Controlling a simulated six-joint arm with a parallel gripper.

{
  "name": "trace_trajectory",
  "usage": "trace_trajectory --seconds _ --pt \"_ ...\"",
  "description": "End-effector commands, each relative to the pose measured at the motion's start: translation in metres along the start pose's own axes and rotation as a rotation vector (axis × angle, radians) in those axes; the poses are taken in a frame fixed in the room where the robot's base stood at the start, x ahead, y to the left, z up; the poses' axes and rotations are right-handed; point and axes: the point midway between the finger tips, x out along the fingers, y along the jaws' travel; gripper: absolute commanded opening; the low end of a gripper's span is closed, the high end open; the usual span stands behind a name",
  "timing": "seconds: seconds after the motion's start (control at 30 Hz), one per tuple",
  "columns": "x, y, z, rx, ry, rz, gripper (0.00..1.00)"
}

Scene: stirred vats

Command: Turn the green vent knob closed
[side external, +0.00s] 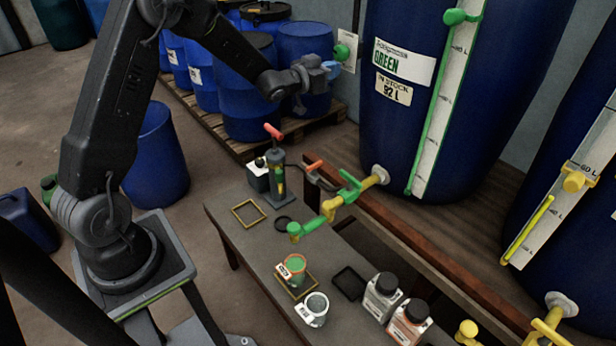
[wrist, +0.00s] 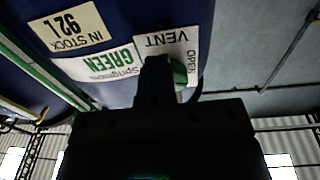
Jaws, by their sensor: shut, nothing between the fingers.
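The green vent knob (side external: 341,51) sits on a white plate (side external: 350,40) at the upper middle of the side view, left of the big blue green-labelled vat (side external: 455,110). My gripper (side external: 331,69) is shut and empty, with its fingertips just beside and below the knob. I cannot tell if they touch it. In the wrist view the knob (wrist: 179,74) shows only as a green sliver behind my dark fingers. The plate (wrist: 165,45) there reads VENT and OPEN, upside down. The knob's pointing direction is hidden.
Several blue drums (side external: 250,85) stand on a pallet under my forearm. A green hand valve (side external: 325,212) on a yellow pipe reaches over the workbench (side external: 235,248). A green sight tube (side external: 437,110) runs up the vat.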

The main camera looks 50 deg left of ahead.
Motion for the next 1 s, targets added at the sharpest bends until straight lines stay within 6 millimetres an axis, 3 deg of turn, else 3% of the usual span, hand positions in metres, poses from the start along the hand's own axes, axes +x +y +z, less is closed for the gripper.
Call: trace_trajectory --seconds 0.03,0.83,1.0 --pt "0.006 -0.022 -0.005 -0.03 0.008 -0.061 0.0" --pt "0.005 -0.025 0.002 -0.03 0.006 -0.061 0.0" --pt "-0.006 -0.024 0.002 -0.03 0.006 -0.062 0.0"
